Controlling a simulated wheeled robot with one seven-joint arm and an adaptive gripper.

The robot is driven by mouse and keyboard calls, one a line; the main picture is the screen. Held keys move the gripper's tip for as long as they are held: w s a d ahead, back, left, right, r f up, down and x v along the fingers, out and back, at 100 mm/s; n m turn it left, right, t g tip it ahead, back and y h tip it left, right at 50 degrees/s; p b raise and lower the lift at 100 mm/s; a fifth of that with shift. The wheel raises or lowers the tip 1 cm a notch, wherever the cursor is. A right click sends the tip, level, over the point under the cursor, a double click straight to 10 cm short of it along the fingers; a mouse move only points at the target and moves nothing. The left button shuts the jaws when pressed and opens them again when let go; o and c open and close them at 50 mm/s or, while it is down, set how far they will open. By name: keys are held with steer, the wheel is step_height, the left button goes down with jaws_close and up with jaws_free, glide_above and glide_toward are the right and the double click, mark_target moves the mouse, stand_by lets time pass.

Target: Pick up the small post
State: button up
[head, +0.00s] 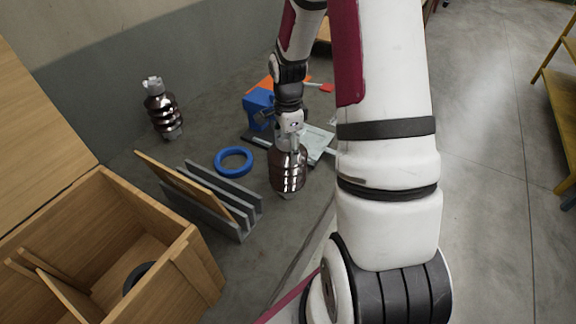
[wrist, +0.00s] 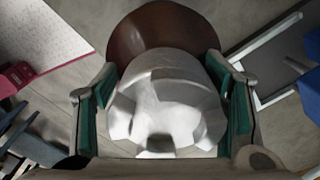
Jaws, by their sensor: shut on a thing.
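A dark brown, glossy ribbed post (head: 288,172) with a pale metal cap hangs upright below my gripper (head: 290,146) in the head view. In the wrist view its light grey cap (wrist: 165,112) sits between the green-padded fingers of my gripper (wrist: 165,88), with the brown body (wrist: 160,32) beyond. My gripper is shut on the cap. I cannot tell whether the post's lower end touches the grey surface. A second ribbed brown post (head: 164,112) with a metal cap stands apart at the back left.
A blue ring (head: 234,161) lies left of the held post. A grey slotted rack (head: 222,205) with a wooden panel stands nearer, beside an open wooden crate (head: 200,262). A blue device (head: 258,106) and a pale plate (head: 318,144) are close behind my gripper. Yellow shelving (head: 562,120) stands far right.

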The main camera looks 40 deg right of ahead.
steer(key=shift+w+f, duration=0.1)
steer(key=shift+f, duration=0.25)
steer(key=shift+c, duration=0.4)
steer(key=shift+r, duration=0.15)
jaws_close()
